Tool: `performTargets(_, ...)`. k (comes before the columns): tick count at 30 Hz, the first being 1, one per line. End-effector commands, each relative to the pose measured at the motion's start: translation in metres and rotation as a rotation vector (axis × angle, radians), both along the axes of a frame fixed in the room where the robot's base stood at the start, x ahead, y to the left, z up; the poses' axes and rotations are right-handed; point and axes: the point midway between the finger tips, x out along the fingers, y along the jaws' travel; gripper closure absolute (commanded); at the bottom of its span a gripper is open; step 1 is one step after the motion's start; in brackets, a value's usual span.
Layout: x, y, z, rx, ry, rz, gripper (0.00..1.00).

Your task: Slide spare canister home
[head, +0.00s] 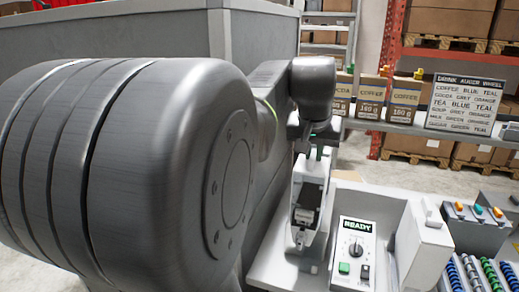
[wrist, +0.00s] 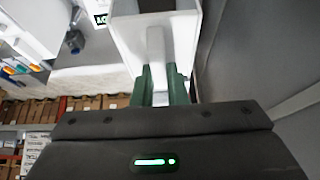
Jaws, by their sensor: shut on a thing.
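The spare canister, a white box-like hopper (head: 309,187), stands upright at the left end of a white counter in the head view. In the wrist view its white walls and upright handle (wrist: 156,45) fill the upper middle. My gripper (wrist: 160,84) has green fingers on both sides of the handle and is shut on it. In the head view my gripper (head: 317,150) is at the canister's top, mostly hidden by my wrist. A dark opening with a metal part shows in the canister's front. Whether the canister is fully seated cannot be told.
A panel (head: 354,250) reading READY, with a dial, green button and black switch, stands right of the canister. Another white canister (head: 424,245) is farther right, beside coloured augers (head: 476,275). Behind, a shelf holds coffee packs (head: 371,97) and a drink chart (head: 465,103). A grey wall (head: 250,45) is close left.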

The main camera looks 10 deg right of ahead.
Motion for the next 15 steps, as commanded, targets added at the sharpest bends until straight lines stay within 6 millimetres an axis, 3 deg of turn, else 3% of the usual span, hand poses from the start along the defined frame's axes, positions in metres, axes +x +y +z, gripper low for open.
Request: performTargets(15, 0.03, -0.019, 0.0, -0.002, -0.001, 0.0, 1.0)
